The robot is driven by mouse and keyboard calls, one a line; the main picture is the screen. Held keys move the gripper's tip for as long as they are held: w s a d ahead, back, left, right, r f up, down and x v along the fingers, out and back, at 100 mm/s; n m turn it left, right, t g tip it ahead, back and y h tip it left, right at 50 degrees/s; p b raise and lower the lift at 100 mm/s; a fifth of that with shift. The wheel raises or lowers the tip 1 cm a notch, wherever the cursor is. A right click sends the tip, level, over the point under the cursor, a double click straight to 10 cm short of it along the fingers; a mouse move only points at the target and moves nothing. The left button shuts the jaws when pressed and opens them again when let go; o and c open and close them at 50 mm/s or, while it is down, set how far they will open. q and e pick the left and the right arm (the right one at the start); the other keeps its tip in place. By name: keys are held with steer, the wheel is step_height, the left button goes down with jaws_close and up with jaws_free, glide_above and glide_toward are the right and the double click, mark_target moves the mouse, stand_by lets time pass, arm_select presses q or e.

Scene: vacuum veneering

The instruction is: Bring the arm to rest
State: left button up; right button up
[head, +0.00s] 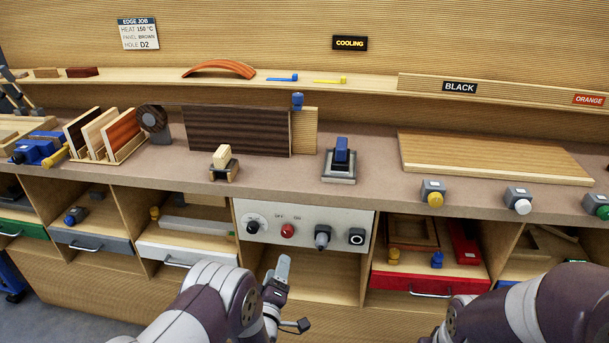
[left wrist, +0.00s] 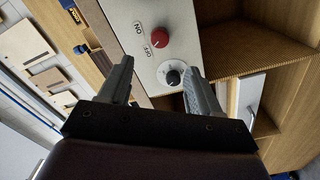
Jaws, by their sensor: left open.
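My left gripper (head: 279,275) is in front of the workbench, below and near the control panel (head: 270,214), at the open space under it. In the left wrist view my left gripper (left wrist: 158,85) is open, with nothing between its fingers. The panel (left wrist: 150,32) with its red button (left wrist: 160,38) and black knob (left wrist: 173,77) lies beyond the fingers. My right arm (head: 535,310) shows at the lower right of the head view, but its gripper is out of view.
The bench top (head: 385,190) holds a dark panel (head: 237,130), a blue-handled tool (head: 341,152) and a light board (head: 490,157). Below are cubbies and drawers, including a red one (head: 430,279). A COOLING sign (head: 350,43) hangs on the wall.

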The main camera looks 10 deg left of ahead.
arm_select(q)
steer(key=s+f+m+g, duration=0.55)
steer(key=f+g, duration=0.25)
steer(key=f, duration=0.2)
steer(key=s+a+r+m+g, duration=0.2)
steer(key=s+r+m+g, duration=0.15)
steer(key=s+g, duration=0.4)
steer(key=s+a+r+m+g+y, duration=0.1)
steer(key=s+a+r+m+g, duration=0.2)
steer(key=s+r, duration=0.9)
step_height(320, 180, up, 16)
steer(key=t+p, duration=0.2)
steer(key=p, duration=1.2)
steer(key=shift+s+a+r+p, duration=0.15)
steer(key=shift+s+a+p, duration=0.1)
steer(key=shift+s+p, duration=0.15)
